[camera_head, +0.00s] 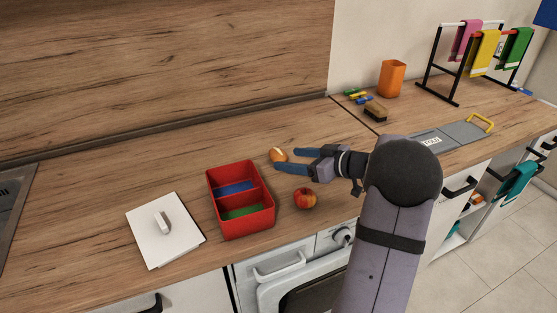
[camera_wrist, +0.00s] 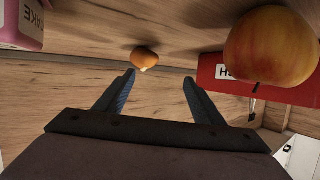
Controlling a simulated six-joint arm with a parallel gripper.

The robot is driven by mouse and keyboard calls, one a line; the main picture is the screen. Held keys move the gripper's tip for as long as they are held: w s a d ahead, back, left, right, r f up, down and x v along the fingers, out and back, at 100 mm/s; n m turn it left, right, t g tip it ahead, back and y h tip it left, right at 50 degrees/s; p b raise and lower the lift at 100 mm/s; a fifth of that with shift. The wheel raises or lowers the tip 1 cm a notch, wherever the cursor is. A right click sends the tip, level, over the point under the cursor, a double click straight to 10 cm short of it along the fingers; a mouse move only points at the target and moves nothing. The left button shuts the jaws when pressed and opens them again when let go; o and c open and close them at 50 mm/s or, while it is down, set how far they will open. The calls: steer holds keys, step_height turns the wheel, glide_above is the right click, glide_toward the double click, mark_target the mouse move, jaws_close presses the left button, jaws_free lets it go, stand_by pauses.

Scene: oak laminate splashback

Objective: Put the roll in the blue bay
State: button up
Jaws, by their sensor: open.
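The roll (camera_head: 278,155) is a small golden-brown bun on the wooden counter, right of the red box. It also shows in the wrist view (camera_wrist: 145,58), just beyond and between my fingertips. My gripper (camera_head: 293,160) is open and empty, low over the counter, its two blue fingers pointing left at the roll. In the wrist view the fingers (camera_wrist: 160,76) are spread apart. The red box (camera_head: 261,188) has two compartments. The far one has a blue floor, the blue bay (camera_head: 234,188); the near one has a green floor (camera_head: 242,212). Both look empty.
A red apple (camera_head: 305,198) sits close to the box's right side, near my gripper, and looms large in the wrist view (camera_wrist: 272,46). A white board with a handle (camera_head: 165,240) lies left of the box. An orange cup (camera_head: 392,78) and brush (camera_head: 375,111) stand far right.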

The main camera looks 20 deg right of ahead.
mark_target(285, 157)
steer(key=shift+w+d+f+m+h, duration=0.2)
steer(key=shift+d+f+m+h, duration=0.1)
steer(key=shift+d+f+h, duration=0.35)
steer(key=shift+w+d, duration=0.15)
steer(key=shift+d, duration=0.3)
steer(key=shift+p+x, duration=1.75)
steer(key=shift+x, duration=1.95)
steer(key=shift+d, duration=0.1)
steer(key=c, duration=1.1)
steer(key=shift+c, duration=0.2)
steer(key=shift+r, duration=0.1)
